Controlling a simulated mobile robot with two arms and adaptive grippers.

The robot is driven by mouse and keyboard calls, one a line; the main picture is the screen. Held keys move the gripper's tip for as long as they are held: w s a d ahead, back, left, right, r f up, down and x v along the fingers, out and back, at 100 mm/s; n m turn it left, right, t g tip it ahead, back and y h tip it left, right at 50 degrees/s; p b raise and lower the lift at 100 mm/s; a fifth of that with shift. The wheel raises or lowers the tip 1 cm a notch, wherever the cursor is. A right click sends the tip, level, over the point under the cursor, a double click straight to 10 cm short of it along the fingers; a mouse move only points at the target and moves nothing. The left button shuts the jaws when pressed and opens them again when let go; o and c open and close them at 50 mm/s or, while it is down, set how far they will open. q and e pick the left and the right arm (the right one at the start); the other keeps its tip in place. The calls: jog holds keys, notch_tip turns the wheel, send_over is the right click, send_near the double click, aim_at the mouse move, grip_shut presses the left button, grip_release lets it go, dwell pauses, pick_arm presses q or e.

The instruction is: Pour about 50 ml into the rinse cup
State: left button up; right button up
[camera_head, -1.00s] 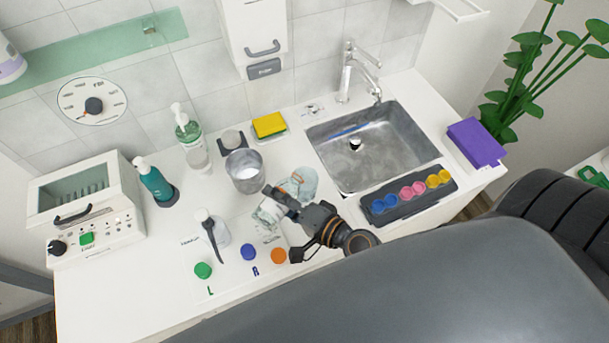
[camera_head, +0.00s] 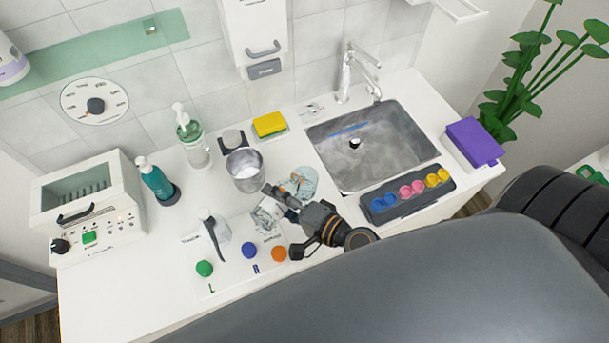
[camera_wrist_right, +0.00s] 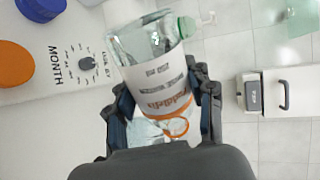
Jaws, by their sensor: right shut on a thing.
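My right gripper (camera_head: 270,190) is shut on a clear container with a white label and orange print (camera_wrist_right: 160,85). In the head view the container (camera_head: 301,182) shows on both sides of the fingers, above the counter. It looks tilted, but the exact angle and its liquid level cannot be read. A grey, metallic-looking cup (camera_head: 245,172), probably the rinse cup, stands upright just left of the fingertips with something pale inside. The container and cup look apart. My left gripper is not in view.
A steel sink (camera_head: 375,150) lies to the right, with a colored-pot tray (camera_head: 408,195) at its front edge. A green pump bottle (camera_head: 192,140) and a yellow sponge (camera_head: 269,124) stand behind the cup.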

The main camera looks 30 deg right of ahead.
jog(key=shift+r+m, duration=0.25)
jog(key=shift+m, duration=0.05)
dwell(1.4)
notch_tip(320, 180, down, 3)
jog(key=n+b, duration=0.2)
jog(key=b, duration=0.1)
jog(key=shift+s+a+f+h, duration=0.1)
jog(key=shift+a+f+h, duration=0.05)
jog(key=shift+h, duration=0.15)
jog(key=shift+s+a+n+t+b, duration=0.1)
jog(key=shift+a+n+t+b, duration=0.1)
jog(key=shift+n+t+b, duration=0.15)
jog(key=shift+r, duration=0.2)
jog(key=shift+a+f+n+h+b, duration=0.15)
jog(key=shift+f+n+h+b, duration=0.15)
jog(key=shift+f+n+b, duration=0.1)
jog(key=shift+r+n+p, duration=0.35)
jog(key=shift+r+p, duration=0.1)
jog(key=shift+r, duration=0.1)
jog(key=shift+r, duration=0.1)
